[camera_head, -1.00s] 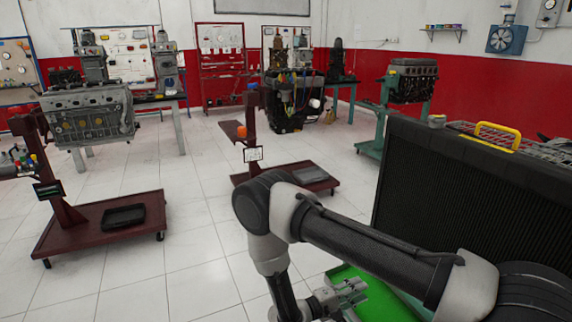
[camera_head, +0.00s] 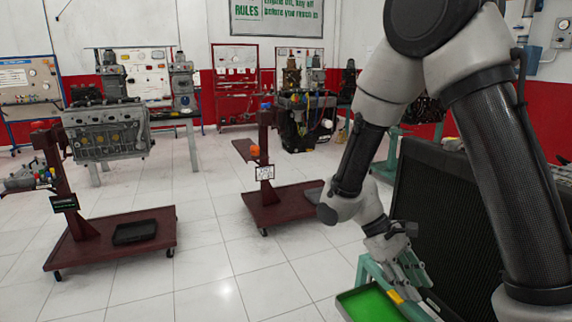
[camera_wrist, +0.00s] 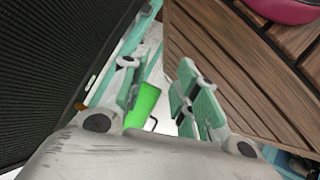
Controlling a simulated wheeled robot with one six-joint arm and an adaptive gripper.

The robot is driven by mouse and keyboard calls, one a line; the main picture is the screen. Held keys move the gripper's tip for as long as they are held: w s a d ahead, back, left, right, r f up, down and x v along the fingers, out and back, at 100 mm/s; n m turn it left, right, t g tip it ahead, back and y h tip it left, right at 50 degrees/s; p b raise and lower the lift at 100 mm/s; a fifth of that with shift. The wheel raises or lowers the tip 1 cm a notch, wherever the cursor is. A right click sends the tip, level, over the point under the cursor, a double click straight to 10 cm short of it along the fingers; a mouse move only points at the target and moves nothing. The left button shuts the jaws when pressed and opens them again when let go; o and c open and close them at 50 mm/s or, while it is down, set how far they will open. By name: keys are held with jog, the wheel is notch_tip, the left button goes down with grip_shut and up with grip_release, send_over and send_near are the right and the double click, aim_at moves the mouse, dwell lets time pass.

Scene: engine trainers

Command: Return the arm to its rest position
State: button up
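My arm is bent with its elbow high at the upper right of the head view. My gripper (camera_head: 408,272) hangs low in front of the black radiator panel (camera_head: 450,215), above or beside a green tray (camera_head: 355,307). I cannot tell the exact gap to the tray. In the wrist view the two fingers of my gripper (camera_wrist: 157,85) stand apart with nothing held between them. The green tray (camera_wrist: 142,105) shows beyond the gap.
The radiator panel (camera_wrist: 55,75) fills the left of the wrist view; wooden planks (camera_wrist: 225,60) lie at its right. Dark red engine stands (camera_head: 120,240) and (camera_head: 285,205) occupy the left and centre of the head view. White tiled floor (camera_head: 215,265) is clear between them.

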jog(key=s+d+r+m+t+y, duration=0.2)
jog(key=r+t, duration=0.1)
jog(key=r, duration=0.4)
jog(key=s+d+r+m+t+y, duration=0.2)
jog(key=s+d+r+t, duration=0.1)
jog(key=r, duration=0.4)
jog(key=s+d+r+m+t+y, duration=0.2)
jog(key=s+d+r+t, duration=0.1)
jog(key=r, duration=0.4)
jog(key=shift+d+r+m+t+y, duration=0.2)
jog(key=shift+r+m+t+y, duration=0.1)
jog(key=shift+r, duration=0.05)
